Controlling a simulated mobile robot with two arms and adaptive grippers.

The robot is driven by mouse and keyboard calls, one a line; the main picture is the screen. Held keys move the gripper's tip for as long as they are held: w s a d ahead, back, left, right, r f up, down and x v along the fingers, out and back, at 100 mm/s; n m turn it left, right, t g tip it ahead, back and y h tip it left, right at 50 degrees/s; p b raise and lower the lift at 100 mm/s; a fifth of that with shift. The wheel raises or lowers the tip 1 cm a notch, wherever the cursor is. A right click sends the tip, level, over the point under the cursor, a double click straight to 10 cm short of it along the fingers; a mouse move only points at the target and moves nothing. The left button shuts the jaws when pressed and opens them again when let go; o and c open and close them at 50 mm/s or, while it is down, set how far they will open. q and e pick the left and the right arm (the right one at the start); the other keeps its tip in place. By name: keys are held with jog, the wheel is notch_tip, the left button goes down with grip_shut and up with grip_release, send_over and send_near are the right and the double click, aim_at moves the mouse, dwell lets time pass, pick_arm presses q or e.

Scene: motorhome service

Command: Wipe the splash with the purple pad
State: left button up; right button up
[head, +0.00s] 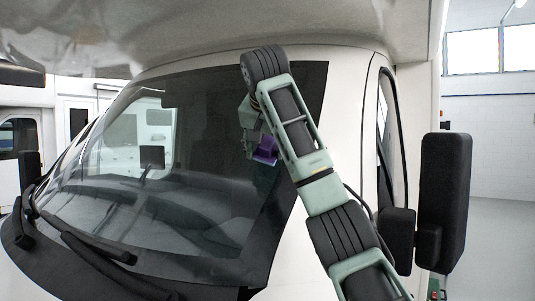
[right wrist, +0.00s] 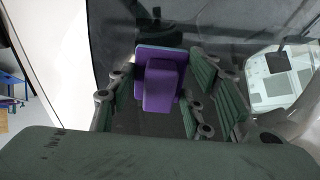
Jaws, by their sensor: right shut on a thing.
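The purple pad (head: 266,151) is in front of the right part of the motorhome's windshield (head: 215,135) in the head view. My right gripper (head: 256,135) is shut on it. The right wrist view shows the pad (right wrist: 158,82) as a purple block with a wider plate behind it, between the green fingers of the gripper (right wrist: 160,98). I cannot tell whether the pad touches the glass. I cannot make out the splash in either view; the arm and pad cover part of the glass. My left gripper is not in view.
Black wipers (head: 80,245) lie along the lower left of the windshield. A large black side mirror (head: 444,200) sticks out at the right, close to my right arm. The white overhang (head: 200,35) of the motorhome is above the glass. Open floor (head: 500,215) shows at far right.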

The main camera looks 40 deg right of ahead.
jog(key=shift+v, duration=0.9)
jog(key=shift+d, duration=0.1)
jog(key=shift+s+a+r+b, duration=0.25)
jog(key=shift+s+a+b, duration=0.2)
jog(key=shift+b, duration=0.7)
jog(key=shift+s+a+r+b, duration=0.35)
jog(key=shift+a+r+b, duration=0.1)
jog(key=shift+b, duration=0.05)
jog(key=shift+s+a+r, duration=0.1)
jog(key=shift+r, duration=0.1)
